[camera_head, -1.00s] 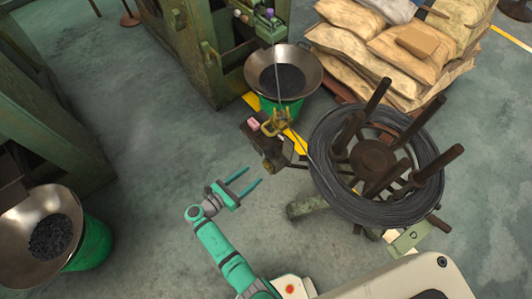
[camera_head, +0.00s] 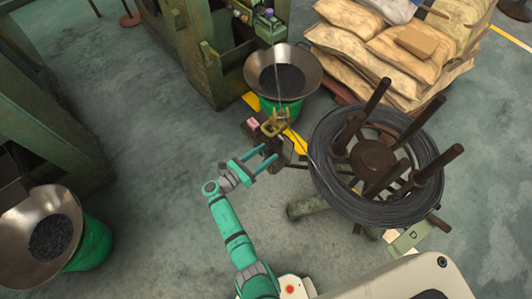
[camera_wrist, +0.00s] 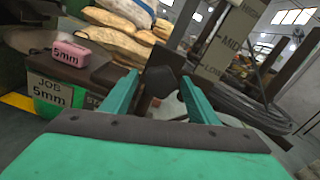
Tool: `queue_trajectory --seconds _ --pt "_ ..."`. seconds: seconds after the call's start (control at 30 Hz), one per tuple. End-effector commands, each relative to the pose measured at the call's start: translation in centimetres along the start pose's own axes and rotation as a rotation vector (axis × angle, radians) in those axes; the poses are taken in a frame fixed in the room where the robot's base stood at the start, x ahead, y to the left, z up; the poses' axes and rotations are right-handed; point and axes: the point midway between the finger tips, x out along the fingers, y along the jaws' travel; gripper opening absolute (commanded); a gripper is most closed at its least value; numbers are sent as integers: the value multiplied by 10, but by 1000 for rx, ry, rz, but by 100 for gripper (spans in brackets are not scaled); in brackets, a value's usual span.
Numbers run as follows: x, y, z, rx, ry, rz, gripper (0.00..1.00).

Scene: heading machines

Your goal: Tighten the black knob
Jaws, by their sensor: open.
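My gripper (camera_head: 271,153) is open, its two teal fingers pointing at the small wire stand beside the coil. In the wrist view, the black knob (camera_wrist: 165,70) is a dark, faceted shape between and just beyond the fingertips. Whether the fingers touch it cannot be told, but they are not closed on it. In the head view the knob is hard to make out among the dark parts at the fingertips. A dark box labelled "JOB 5mm" (camera_wrist: 52,93) with a pink block marked "5mm" (camera_wrist: 68,53) is left of the fingers in the wrist view.
A wire coil (camera_head: 332,185) on a spindled reel stands to the right. A bowl of dark pieces on a green bin (camera_head: 312,75) is behind, near stacked sacks (camera_head: 355,48). Another bowl (camera_head: 20,215) is at far left.

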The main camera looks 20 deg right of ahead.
Motion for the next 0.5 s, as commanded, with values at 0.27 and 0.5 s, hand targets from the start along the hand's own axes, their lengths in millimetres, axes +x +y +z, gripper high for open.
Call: queue_trajectory --seconds 0.27,0.5 --pt "7 0 0 0 0 -1 54" --pt "6 0 0 0 0 0 26"
